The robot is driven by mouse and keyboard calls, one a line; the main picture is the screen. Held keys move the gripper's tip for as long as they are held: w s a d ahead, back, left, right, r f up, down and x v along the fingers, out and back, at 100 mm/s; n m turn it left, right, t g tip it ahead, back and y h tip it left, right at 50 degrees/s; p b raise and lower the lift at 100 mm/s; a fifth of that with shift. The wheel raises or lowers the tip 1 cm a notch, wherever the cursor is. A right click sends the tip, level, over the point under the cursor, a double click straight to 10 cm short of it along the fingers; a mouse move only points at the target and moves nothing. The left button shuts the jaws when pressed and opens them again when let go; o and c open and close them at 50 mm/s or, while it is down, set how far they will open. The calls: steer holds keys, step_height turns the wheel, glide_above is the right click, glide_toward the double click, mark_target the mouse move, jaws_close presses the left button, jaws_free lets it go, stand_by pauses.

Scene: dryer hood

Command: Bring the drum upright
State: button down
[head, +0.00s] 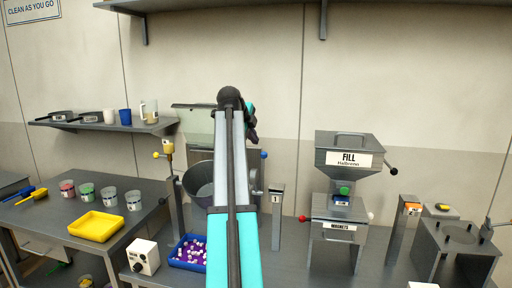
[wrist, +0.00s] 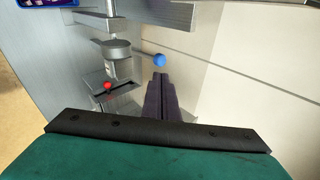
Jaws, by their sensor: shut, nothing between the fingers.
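A grey drum (head: 198,190) hangs in a frame behind my arm in the head view. Its open rim shows on the left, and my arm hides its right part, so I cannot tell its exact tilt. A blue ball knob (head: 263,154) sits to the right of the drum; a blue knob also shows in the wrist view (wrist: 159,60). My gripper (head: 253,137) is above the blue knob in the head view, mostly hidden by my arm. In the wrist view its dark fingers (wrist: 160,78) are together and empty, with their tips just below the blue knob in the picture.
A yellow knob (head: 157,155) is left of the drum. A blue tray of pellets (head: 188,252) stands below it. A post marked 1 (head: 277,215) and the FILL hopper (head: 349,158) stand right. A red knob (wrist: 107,86) is left of my fingers in the wrist view.

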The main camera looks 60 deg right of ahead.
steer(key=shift+b+v, duration=0.45)
steer(key=shift+v, duration=1.55)
steer(key=shift+w+d, duration=0.1)
